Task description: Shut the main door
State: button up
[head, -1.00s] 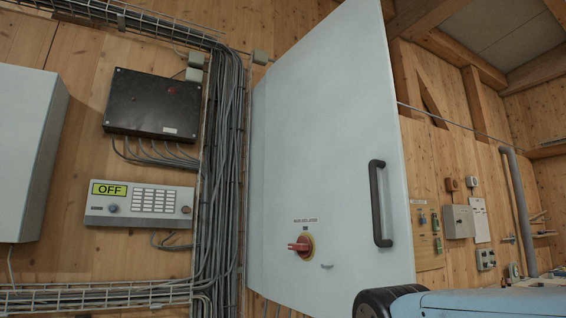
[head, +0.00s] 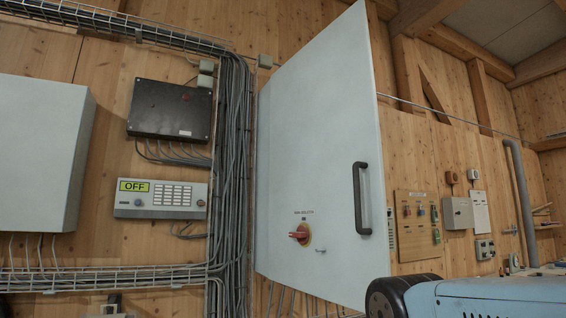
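The main door (head: 320,150) is a tall pale grey cabinet door in the middle of the head view. It appears to stand open, with its right edge swung out towards me and its left edge near the wall. A dark vertical bar handle (head: 362,198) is near its right edge. A red rotary isolator switch (head: 301,233) is at its lower left. The cabinet's inside is hidden behind the door. My gripper cannot be made out in this view, and nothing is seen touching the handle.
A keypad panel reading OFF (head: 160,198), a black box (head: 169,109) and a grey cabinet (head: 40,150) are on the left wall, beside bundled cables (head: 235,150).

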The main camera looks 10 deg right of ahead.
aim_at(327, 171)
jog(key=z, duration=0.2)
jog(key=i, duration=0.9)
jog(key=u, duration=0.2)
jog(key=k, duration=0.9)
jog(key=z, duration=0.15)
jog(key=i, duration=0.95)
jog(key=u, duration=0.05)
